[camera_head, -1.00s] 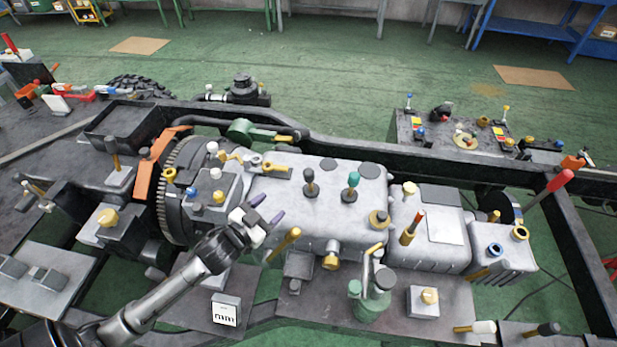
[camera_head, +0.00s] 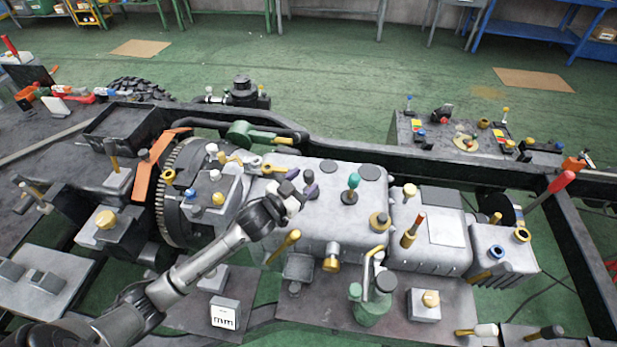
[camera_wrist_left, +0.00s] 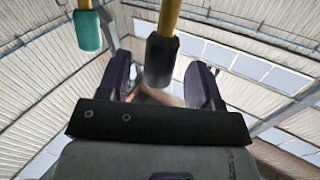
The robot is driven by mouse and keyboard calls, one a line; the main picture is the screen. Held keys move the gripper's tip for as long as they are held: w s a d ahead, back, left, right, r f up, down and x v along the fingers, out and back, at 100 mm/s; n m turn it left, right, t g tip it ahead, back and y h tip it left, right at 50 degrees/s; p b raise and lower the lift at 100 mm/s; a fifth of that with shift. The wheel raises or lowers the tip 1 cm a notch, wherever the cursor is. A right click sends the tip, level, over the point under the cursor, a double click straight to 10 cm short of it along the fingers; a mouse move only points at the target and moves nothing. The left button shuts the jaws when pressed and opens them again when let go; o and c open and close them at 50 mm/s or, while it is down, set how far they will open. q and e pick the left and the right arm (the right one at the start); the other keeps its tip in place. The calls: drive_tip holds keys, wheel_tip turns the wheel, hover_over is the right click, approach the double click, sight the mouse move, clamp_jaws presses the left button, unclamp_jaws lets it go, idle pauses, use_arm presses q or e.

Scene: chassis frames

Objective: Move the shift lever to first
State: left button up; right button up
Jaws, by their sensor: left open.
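Two levers with knobs stand on the grey gearbox housing (camera_head: 330,222). One has a dark knob (camera_head: 308,177), the other a teal knob (camera_head: 351,181) to its right. I cannot tell from the pictures which one is the shift lever. My left gripper (camera_head: 301,184), with purple fingertips, is open at the dark-knobbed lever. In the left wrist view the dark knob (camera_wrist_left: 160,60) on its yellow shaft sits between the two open fingers (camera_wrist_left: 160,83), with gaps on both sides. The teal knob (camera_wrist_left: 88,30) is outside them, at the left. The right gripper is not in view.
A yellow-handled lever (camera_head: 284,245) leans close below my left forearm. A green oil can (camera_head: 372,301) stands on the front shelf. A toothed flywheel (camera_head: 178,200) is to the left, and a red-tipped lever (camera_head: 560,181) rises at the right.

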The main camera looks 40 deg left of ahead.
use_arm(q)
drive_tip(key=shift+w, duration=1.2)
clamp_jaws()
